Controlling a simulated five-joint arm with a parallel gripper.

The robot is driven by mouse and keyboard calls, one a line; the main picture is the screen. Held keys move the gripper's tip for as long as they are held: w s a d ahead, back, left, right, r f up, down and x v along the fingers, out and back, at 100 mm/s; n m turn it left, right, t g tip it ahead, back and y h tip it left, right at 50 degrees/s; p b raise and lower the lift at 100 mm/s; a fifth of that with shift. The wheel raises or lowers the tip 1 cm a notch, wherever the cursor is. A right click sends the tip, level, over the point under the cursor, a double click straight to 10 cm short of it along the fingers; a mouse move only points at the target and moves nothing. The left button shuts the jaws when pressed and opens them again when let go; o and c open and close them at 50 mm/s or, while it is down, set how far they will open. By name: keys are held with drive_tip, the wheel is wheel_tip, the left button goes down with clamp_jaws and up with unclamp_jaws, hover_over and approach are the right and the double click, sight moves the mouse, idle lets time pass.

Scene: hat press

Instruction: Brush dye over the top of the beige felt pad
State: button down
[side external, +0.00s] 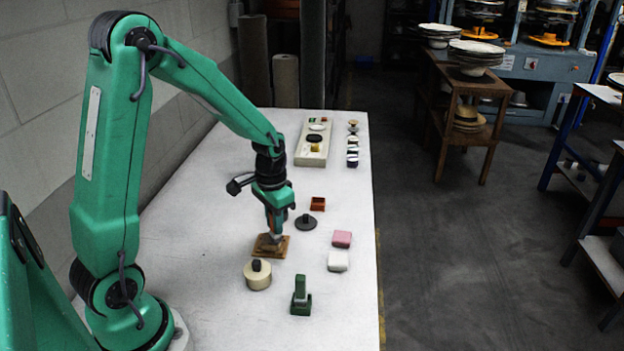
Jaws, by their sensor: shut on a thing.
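The beige felt pad appears to be the small tan piece on a brown square base (283,251), in the middle of the table's near half. My gripper (272,232) points down directly over this spot, shut on a brownish thing, probably the brush. Its lower end is at or just above the pad; I cannot tell if they touch. The gripper and the held thing hide part of the pad. A small orange-red open box (318,203) stands behind and to the right; its contents are too small to tell.
A dark disc with a knob (306,222), a pink block (341,238), a white block (338,262), a green holder (301,306) and a round cream pot (257,280) stand close around. A pale tray (312,158) lies farther back. The white table (200,240) is clear at left.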

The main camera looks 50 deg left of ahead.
drive_tip(key=shift+s+a, duration=1.1)
drive_tip(key=shift+a, duration=0.1)
drive_tip(key=shift+w+a, duration=0.55)
drive_tip(key=shift+w, duration=0.3)
drive_tip(key=shift+w+d, duration=1.05)
drive_tip(key=shift+w, duration=0.05)
drive_tip(key=shift+s+a, duration=1.2)
wheel_tip(320, 180, up, 8)
drive_tip(key=shift+w, duration=0.1)
